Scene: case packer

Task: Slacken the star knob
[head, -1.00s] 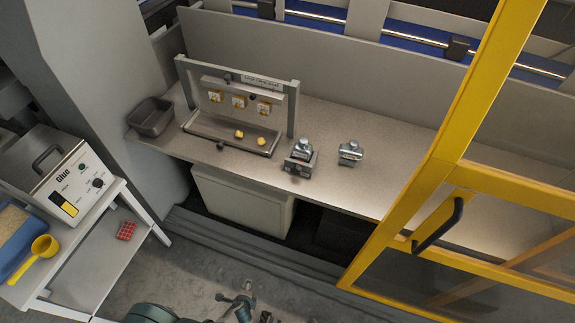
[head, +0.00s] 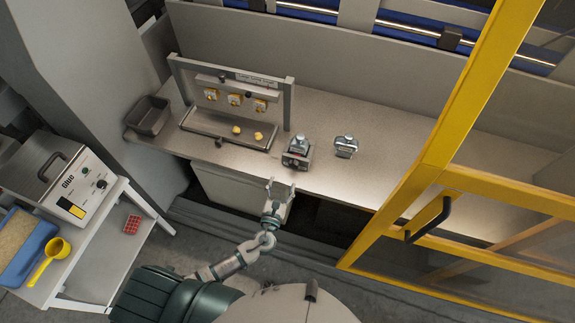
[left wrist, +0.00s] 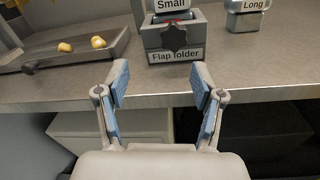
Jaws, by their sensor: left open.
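The dark star knob (left wrist: 173,38) is on the front of a grey block labelled "Flap folder" (left wrist: 176,55), which stands near the front edge of the bench. A part labelled "Small" (left wrist: 172,8) sits on top of this block. In the head view the flap folder (head: 296,160) is right of the small rack. My left gripper (head: 281,184) is open and empty, in front of the bench edge and below the flap folder. In the left wrist view its two blue-padded fingers (left wrist: 160,88) are spread apart, with the knob beyond them. My right gripper is not in view.
A part labelled "Long" (left wrist: 248,8) stands right of the flap folder. The rack (head: 229,108) has a tray with two yellow pieces. A grey bin (head: 148,116) is at the left. A yellow-framed door (head: 440,185) stands at the right. A glue unit (head: 68,178) is on a side cart.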

